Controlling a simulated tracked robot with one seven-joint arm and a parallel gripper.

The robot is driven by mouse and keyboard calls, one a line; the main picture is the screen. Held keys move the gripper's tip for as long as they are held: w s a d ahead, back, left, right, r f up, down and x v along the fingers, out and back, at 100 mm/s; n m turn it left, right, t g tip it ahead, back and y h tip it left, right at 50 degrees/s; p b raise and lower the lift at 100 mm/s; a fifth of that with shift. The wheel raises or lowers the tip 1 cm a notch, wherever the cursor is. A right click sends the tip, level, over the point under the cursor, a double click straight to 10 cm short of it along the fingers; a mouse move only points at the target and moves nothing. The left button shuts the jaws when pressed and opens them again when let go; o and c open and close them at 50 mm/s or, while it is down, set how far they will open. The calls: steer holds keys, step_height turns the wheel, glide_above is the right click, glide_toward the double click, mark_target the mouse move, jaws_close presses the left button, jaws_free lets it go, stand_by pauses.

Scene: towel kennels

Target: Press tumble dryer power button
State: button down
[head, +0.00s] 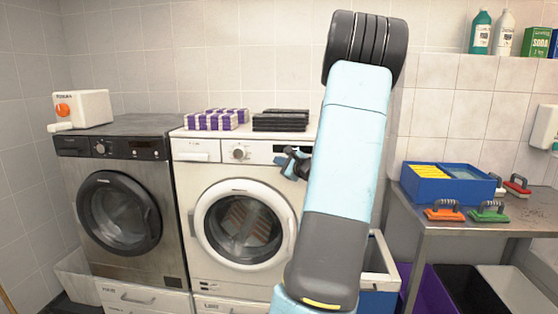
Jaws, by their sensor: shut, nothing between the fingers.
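Two front-loading machines stand side by side. The left one is a dark grey machine (163,180) with a dark round door, a knob (100,148) and a small dark display on its top panel. The right one is a white machine (184,178) with a round glass door, a knob (239,152) and a panel with a drawer-like front at its left. I cannot tell from labels which is the tumble dryer. My gripper (287,164) is shut and empty, in front of the right part of the white machine's panel. My arm and gripper hide that part, and no power button is clearly visible there. Contact cannot be told.
A purple-and-white striped stack (211,120) and a dark folded stack (281,120) lie on the white machine. A white box with an orange dial (90,107) sits on the grey one. At right, a metal table (470,226) holds a blue box (412,188) and brushes.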

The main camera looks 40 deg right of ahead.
steer(key=shift+w, duration=0.1)
stand_by(0.6)
steer(key=shift+w+d, duration=0.2)
steer(key=shift+d, duration=0.1)
steer(key=shift+w+d, duration=0.1)
steer(key=shift+d, duration=0.05)
stand_by(0.5)
steer(key=shift+s+a, duration=0.4)
steer(key=shift+a, duration=0.1)
steer(key=s+a, duration=0.4)
steer(key=shift+a, duration=0.3)
stand_by(0.6)
stand_by(0.4)
